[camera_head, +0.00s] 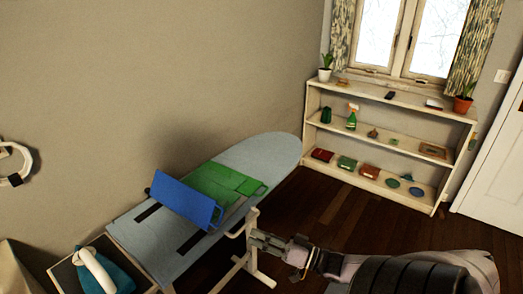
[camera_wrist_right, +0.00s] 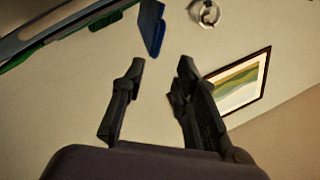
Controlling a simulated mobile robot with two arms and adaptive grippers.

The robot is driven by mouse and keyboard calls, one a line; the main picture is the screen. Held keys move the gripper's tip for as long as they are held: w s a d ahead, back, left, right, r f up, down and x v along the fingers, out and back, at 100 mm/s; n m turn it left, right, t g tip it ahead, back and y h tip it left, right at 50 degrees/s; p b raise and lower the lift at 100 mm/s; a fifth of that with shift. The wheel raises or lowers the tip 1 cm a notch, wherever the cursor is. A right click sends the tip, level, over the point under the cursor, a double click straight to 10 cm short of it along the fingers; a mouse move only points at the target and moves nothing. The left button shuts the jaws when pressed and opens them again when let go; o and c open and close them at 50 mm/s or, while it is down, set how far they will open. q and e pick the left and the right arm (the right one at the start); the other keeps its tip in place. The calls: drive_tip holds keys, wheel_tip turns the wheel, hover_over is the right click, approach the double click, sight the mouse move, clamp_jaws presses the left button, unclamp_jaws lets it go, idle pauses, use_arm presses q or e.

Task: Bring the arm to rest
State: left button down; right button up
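My right gripper (camera_head: 262,241) is in front of the ironing board's near right edge in the head view, apart from the cloths. In the right wrist view its two fingers (camera_wrist_right: 161,72) are spread with nothing between them. A blue piece (camera_wrist_right: 151,26) also hangs at the top of the right wrist view. My left gripper is not in view.
A white shelf (camera_head: 390,98) with pots, a spray bottle and several small items stands under the window. A box (camera_head: 66,273) with a teal and white iron (camera_head: 97,268) is at the lower left. Dark floor (camera_head: 345,213) lies clear between board and shelf.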

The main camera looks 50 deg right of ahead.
idle(0.6)
drive_tip(key=s+d+f+g+h, duration=0.1)
drive_tip(key=s+f+g+h, duration=0.15)
drive_tip(key=f, duration=0.75)
drive_tip(key=s+d+f+g+h, duration=0.1)
drive_tip(key=s+f+g+h, duration=0.15)
drive_tip(key=f, duration=0.65)
drive_tip(key=s+a+f+n+g+h, duration=0.1)
drive_tip(key=s+a+f+g, duration=0.1)
drive_tip(key=s+f, duration=0.45)
drive_tip(key=s+a+f+g+h, duration=0.1)
drive_tip(key=s+a+f+g, duration=0.15)
drive_tip(key=f, duration=0.75)
drive_tip(key=s+a+f+n+g, duration=0.2)
drive_tip(key=s+a+f+g, duration=0.2)
drive_tip(key=s+a+f, duration=0.2)
drive_tip(key=s+a+f+n+g+y, duration=0.1)
drive_tip(key=s+a+f+g, duration=0.3)
drive_tip(key=s+a, duration=0.7)
wheel_tip(320, 180, down, 2)
drive_tip(key=s+n, duration=0.1)
drive_tip(key=s, duration=0.1)
drive_tip(key=shift+s+f+n, duration=0.25)
drive_tip(key=shift+s+n, duration=0.05)
drive_tip(key=shift+s, duration=0.05)
